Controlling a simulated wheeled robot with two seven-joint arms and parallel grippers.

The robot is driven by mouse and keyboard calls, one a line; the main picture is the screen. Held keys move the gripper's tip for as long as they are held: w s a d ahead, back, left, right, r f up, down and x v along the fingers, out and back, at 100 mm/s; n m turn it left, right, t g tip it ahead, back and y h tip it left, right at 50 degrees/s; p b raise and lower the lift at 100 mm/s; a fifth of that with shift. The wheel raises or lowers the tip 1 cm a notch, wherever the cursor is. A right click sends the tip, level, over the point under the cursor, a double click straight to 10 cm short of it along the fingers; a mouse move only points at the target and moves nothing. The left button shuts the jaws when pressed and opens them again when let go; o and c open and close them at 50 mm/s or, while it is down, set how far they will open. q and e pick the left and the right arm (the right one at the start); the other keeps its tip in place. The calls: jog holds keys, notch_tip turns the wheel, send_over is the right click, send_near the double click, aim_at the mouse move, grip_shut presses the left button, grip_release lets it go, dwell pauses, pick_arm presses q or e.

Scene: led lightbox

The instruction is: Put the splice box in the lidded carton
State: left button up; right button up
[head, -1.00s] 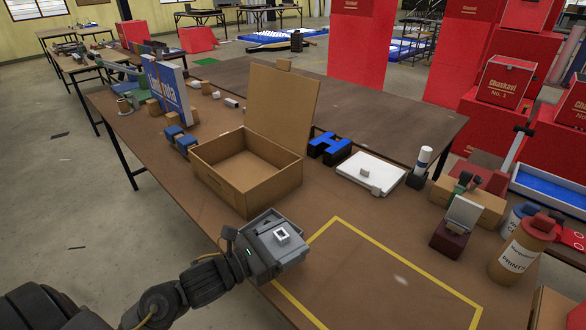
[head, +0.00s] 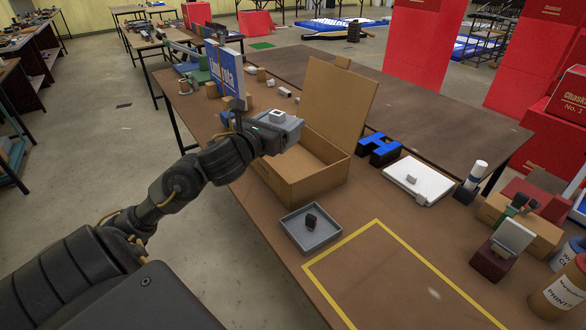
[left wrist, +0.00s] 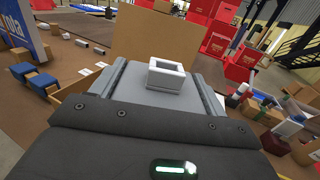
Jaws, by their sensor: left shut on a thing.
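The lidded carton (head: 309,187) is an open brown box on the bench, with its lid (head: 338,100) standing up at the back. My left gripper (head: 284,128) is shut on what looks like the splice box. A white, hollow square part of that box (head: 277,116) shows on top, and it also shows in the left wrist view (left wrist: 165,76). The gripper is above the carton's far left part and hides some of its rim and inside. In the left wrist view the lid (left wrist: 155,35) stands straight ahead. My right gripper is out of view.
A grey tray (head: 292,235) holding a small dark piece lies in front of the carton. A yellow-outlined area (head: 400,285) is clear. A blue-and-white box (head: 228,78) stands behind left. A blue-black H-shaped block (head: 378,149) and white board (head: 420,180) are to the right.

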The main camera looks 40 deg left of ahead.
pick_arm(q)
jog(key=w+a+f+p, duration=0.5)
jog(key=w+a+f, duration=0.3)
jog(key=w+f, duration=0.3)
notch_tip(320, 180, down, 2)
jog(key=shift+a, duration=0.25)
jog(key=shift+f+b, duration=0.6)
jog(key=shift+b, duration=0.05)
jog(key=o, duration=1.1)
jog(key=shift+c, duration=0.2)
jog(key=shift+o, duration=0.8)
